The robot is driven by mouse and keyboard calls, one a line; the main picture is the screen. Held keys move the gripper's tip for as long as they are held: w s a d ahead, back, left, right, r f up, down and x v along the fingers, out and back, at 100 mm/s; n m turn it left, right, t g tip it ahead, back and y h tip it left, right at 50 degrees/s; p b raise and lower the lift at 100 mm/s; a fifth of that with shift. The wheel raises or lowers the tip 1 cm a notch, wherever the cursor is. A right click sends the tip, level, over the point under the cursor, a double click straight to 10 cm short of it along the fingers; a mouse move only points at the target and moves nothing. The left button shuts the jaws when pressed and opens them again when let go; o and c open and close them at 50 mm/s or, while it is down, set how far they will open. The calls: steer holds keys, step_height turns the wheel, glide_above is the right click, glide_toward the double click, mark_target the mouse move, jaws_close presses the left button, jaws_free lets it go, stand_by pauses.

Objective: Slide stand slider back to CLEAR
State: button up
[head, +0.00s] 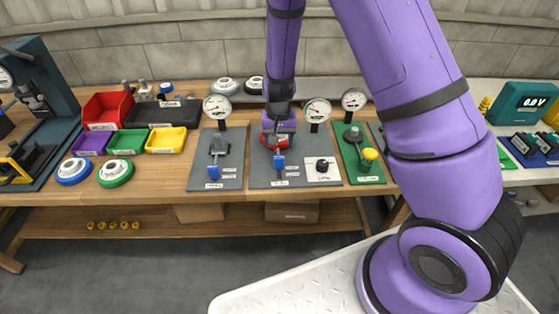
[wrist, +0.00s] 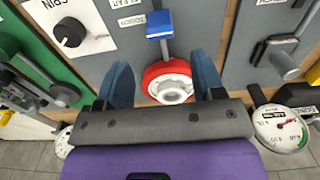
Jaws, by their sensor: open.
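My gripper (head: 278,127) is over the far part of a grey panel (head: 258,178) in the middle of the bench. In the wrist view my gripper (wrist: 165,88) is open, one finger on each side of a red ring (wrist: 151,71) with a pale hub. Nothing is gripped; I cannot tell whether the fingers touch the ring. A blue block (head: 280,162) stands on this panel, in front of my gripper. In the wrist view the blue block (wrist: 159,24) is beyond the fingertips, in line with the ring along a thin rod. A label reading CLEAR (wrist: 128,3) lies beside it.
A black knob (head: 322,165) on a white plate is close on the right, then a green panel (head: 370,179). Round gauges (head: 317,110) stand behind. Coloured bins (head: 127,142) are farther left.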

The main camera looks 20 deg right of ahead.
mark_target(279, 157)
step_height(279, 157, down, 10)
steer(key=shift+r, duration=0.1)
stand_by(0.4)
